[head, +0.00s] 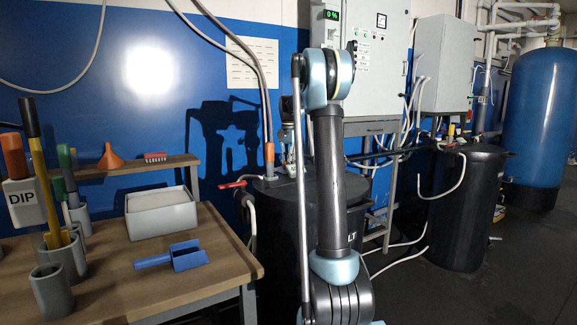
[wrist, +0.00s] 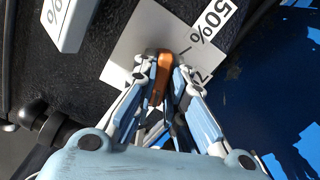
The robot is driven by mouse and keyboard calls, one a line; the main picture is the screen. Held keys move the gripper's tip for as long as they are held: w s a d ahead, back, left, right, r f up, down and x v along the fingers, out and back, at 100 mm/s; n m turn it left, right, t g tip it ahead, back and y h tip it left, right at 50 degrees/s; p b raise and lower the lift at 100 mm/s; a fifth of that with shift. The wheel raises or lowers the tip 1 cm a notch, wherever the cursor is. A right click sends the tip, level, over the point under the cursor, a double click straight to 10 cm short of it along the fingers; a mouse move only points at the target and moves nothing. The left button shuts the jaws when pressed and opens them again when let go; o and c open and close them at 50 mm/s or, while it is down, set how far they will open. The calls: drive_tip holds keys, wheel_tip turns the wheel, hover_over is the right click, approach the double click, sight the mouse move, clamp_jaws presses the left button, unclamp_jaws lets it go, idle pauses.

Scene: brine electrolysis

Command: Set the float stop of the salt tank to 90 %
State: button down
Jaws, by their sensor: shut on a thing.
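The black salt tank (head: 275,228) stands behind my arm in the head view, its lid partly hidden. An orange piece (wrist: 161,72), which looks like the float stop, lies over the plate's edge. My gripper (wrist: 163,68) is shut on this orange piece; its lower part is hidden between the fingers. No 90 % mark is readable. In the head view my arm hides most of the gripper.
A white block marked "%" (wrist: 68,22) is near the plate. A wooden bench (head: 110,275) with a white tray (head: 160,215) and blue scoop (head: 175,256) is left of the tank. Cabinets, hoses and a second black tank (head: 462,215) are on the right.

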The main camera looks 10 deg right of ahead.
idle(0.5)
drive_tip(key=c, duration=1.6)
unclamp_jaws()
drive_tip(key=shift+c, duration=0.2)
drive_tip(key=shift+r, duration=0.15)
wheel_tip(320, 180, up, 12)
drive_tip(key=shift+w+f, duration=0.1)
drive_tip(key=shift+f, duration=0.1)
